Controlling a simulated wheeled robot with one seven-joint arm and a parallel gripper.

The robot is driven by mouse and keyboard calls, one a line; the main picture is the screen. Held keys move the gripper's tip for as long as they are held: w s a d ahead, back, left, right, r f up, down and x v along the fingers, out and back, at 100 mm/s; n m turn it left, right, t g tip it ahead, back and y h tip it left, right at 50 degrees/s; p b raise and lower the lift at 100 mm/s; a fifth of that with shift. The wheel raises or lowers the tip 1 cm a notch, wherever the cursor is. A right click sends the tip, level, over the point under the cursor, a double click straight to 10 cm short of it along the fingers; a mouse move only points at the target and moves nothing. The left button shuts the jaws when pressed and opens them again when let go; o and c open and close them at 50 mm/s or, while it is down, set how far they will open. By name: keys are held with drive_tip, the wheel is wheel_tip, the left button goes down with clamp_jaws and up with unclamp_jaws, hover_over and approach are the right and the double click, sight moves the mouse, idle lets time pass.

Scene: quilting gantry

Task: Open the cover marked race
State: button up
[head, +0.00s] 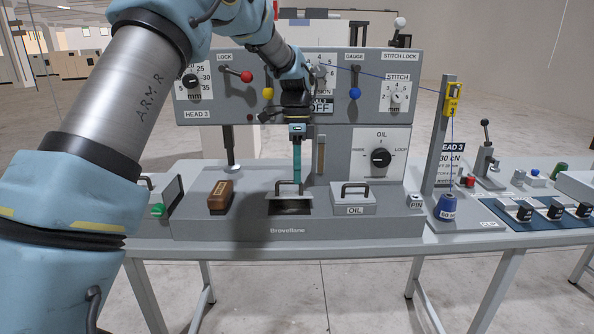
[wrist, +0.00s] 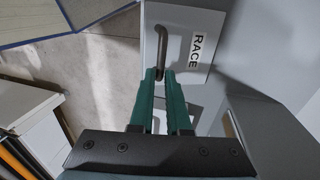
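The cover marked RACE (wrist: 195,60) is a grey plate with a dark bar handle (wrist: 163,45) and a white label in the wrist view. In the head view the cover (head: 283,196) sits in the middle of the machine bed, and a dark opening (head: 290,208) shows below its front edge, so it looks raised there. My gripper (head: 297,180) points down at it. In the wrist view the teal fingertips (wrist: 159,75) are close together, one on each side of the handle's near end, and appear shut on it. The label is not readable in the head view.
The OIL cover (head: 353,200) with its own handle stands to the right, and a brown block (head: 220,197) to the left. The panel with knobs and levers (head: 240,110) rises behind my gripper. A yellow-clipped thread post (head: 445,130) and blue weight (head: 447,207) stand further right.

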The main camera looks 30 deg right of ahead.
sight(297, 194)
drive_tip(key=o, duration=0.4)
wheel_tip(297, 194, up, 11)
drive_tip(key=w+b, duration=0.2)
drive_tip(key=shift+d+f, duration=0.2)
drive_tip(key=shift+d, duration=0.2)
